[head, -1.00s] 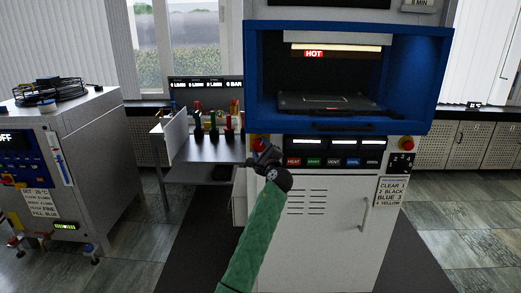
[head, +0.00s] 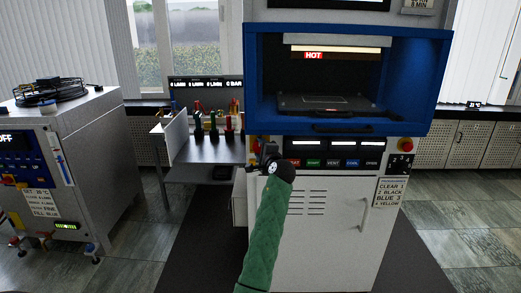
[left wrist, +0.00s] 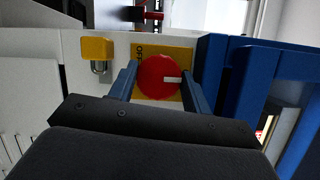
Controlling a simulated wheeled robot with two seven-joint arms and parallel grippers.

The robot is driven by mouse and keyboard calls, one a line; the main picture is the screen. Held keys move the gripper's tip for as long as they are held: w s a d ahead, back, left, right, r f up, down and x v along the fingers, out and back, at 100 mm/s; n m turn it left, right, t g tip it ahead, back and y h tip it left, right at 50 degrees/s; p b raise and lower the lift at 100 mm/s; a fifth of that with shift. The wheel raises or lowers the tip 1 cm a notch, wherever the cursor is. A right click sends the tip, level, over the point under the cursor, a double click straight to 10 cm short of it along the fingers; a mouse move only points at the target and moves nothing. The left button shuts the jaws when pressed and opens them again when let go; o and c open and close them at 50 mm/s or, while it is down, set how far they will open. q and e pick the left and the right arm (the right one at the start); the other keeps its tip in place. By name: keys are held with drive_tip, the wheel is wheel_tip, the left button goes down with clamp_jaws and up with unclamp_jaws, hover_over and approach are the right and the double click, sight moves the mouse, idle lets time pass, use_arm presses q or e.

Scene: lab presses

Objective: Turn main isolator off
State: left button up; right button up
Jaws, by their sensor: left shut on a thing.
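The main isolator is a round red knob (left wrist: 158,78) with a white mark pointing right. It sits on a yellow plate (left wrist: 178,52) with partly hidden lettering at its left. My left gripper (left wrist: 160,70) has one blue finger on each side of the knob and is shut on it. In the head view the left gripper (head: 266,152) is at the upper left of the press front, below the blue chamber, and hides most of the knob. My right gripper is not in view.
The blue press chamber (head: 260,75) shows a red HOT sign. A red button (head: 405,145) is at the press's right. A side table (head: 200,152) with valves stands left, and a grey cabinet (head: 100,150) farther left.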

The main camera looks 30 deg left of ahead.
use_arm(q)
drive_tip(key=shift+f, duration=0.1)
drive_tip(key=o, duration=1)
drive_tip(key=shift+c, duration=0.2)
